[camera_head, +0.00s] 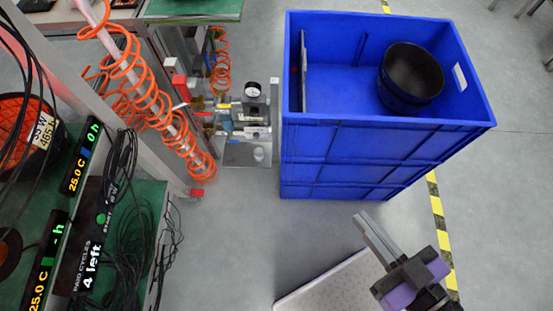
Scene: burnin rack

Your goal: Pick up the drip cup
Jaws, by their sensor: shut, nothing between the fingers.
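A small pale cup (258,154), which looks like the drip cup, stands on a small metal shelf (238,154) below a gauge and valve unit. It is left of the blue crate and small in view. My gripper (362,218) is at the lower right, above the floor in front of the crate. Its fingers are together with nothing between them. It is well apart from the cup, to the right and nearer to me.
A tall blue crate (380,140) stands right of the cup and holds a black round container (411,77). An orange coiled hose (150,100) hangs on the left. A rack with displays and black cables (125,240) fills the lower left. Floor (235,235) is clear in the middle.

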